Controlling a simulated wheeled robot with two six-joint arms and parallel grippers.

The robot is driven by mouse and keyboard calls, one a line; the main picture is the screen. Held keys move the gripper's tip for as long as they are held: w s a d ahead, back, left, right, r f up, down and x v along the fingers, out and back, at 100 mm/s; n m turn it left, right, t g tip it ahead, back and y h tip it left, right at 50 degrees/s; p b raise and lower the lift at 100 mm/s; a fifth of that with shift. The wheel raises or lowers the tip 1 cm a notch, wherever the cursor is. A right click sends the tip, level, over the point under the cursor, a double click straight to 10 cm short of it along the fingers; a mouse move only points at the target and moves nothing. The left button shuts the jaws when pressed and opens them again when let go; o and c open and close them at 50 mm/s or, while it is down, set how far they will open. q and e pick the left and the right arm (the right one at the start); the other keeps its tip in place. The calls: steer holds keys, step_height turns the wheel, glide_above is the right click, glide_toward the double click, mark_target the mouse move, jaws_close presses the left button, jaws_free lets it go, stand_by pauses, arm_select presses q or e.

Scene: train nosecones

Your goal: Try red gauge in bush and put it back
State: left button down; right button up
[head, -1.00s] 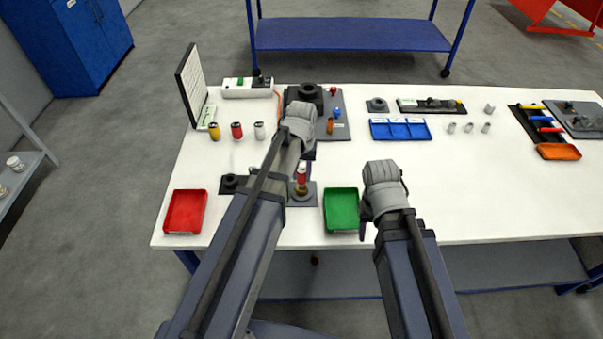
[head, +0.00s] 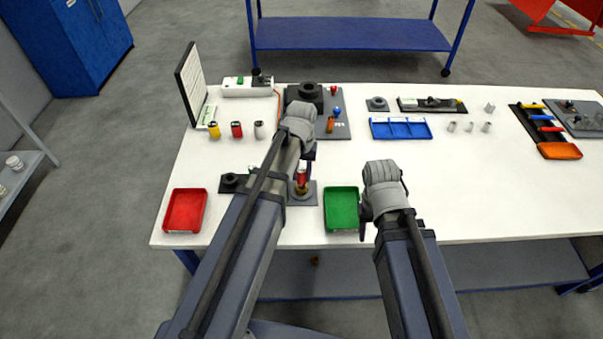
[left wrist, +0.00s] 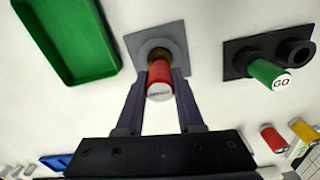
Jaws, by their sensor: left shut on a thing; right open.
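My left gripper (left wrist: 160,88) is shut on the red gauge (left wrist: 159,77), whose pale end faces the left wrist camera. The red gauge (head: 302,175) stands upright over the bush (head: 301,189) on its grey plate (head: 303,201). Its lower end meets the bush (left wrist: 158,50); how deep it goes in I cannot tell. The black gauge holder (left wrist: 236,67) holds a green gauge (left wrist: 268,74) marked GO, and its other socket (left wrist: 297,52) is empty. My right gripper (head: 364,225) is open, beside the green tray.
A red tray (head: 168,215) lies at the left and a green tray (head: 341,190) just right of the bush plate. Yellow, red and silver cylinders (head: 236,130) stand behind. A grey fixture board (head: 338,104) is further back. The table's centre right is clear.

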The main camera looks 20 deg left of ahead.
arm_select(q)
steer(key=shift+f+b, duration=1.05)
stand_by(2.4)
steer(key=shift+r, duration=0.15)
stand_by(0.8)
steer(key=shift+r+p, duration=3.7)
steer(key=shift+p, duration=0.1)
steer(key=shift+f, duration=0.2)
